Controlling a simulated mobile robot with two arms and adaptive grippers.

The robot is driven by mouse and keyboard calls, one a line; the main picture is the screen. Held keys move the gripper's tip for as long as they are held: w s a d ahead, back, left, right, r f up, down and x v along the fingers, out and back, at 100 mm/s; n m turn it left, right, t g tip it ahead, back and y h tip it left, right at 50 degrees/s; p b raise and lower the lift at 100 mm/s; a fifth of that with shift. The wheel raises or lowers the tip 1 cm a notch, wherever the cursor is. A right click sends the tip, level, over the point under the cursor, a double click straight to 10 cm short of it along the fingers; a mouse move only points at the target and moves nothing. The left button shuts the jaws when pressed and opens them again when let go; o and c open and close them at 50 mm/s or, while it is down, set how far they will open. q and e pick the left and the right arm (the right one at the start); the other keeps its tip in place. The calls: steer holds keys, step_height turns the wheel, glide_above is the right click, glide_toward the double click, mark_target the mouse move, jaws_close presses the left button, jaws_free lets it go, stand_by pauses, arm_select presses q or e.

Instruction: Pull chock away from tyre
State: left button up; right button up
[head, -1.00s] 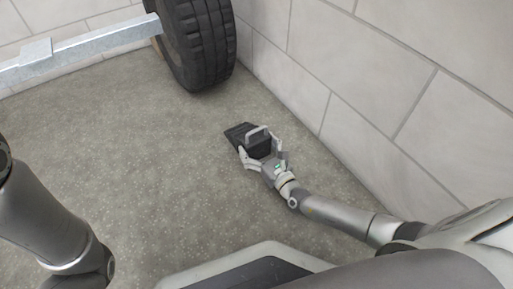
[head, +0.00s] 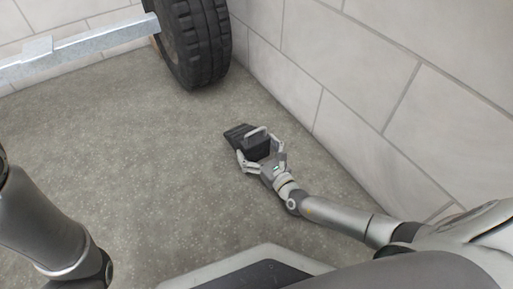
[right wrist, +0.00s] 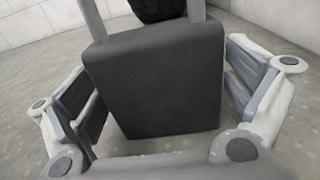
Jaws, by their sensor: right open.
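The chock (head: 239,137) is a dark wedge with a pale grey handle on top, and it stands on the floor in front of the tyre (head: 196,42). Clear floor shows between chock and tyre. My right gripper (head: 262,154) is open around the chock's near end. In the right wrist view the chock's flat back face (right wrist: 158,85) fills the middle, with an open finger on each side.
A pale block wall (head: 340,70) runs along the right, close to my right arm. A galvanised trailer beam (head: 85,42) crosses the upper left to the wheel. The grey floor (head: 130,140) is clear to the left of the chock.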

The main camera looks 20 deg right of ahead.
steer(key=shift+s, duration=0.1)
steer(key=s, duration=0.4)
steer(key=s+d, duration=0.1)
steer(key=s, duration=0.2)
steer(key=s+d, duration=0.1)
steer(key=s, duration=0.3)
steer(key=shift+s, duration=0.3)
steer(key=shift+r, duration=0.1)
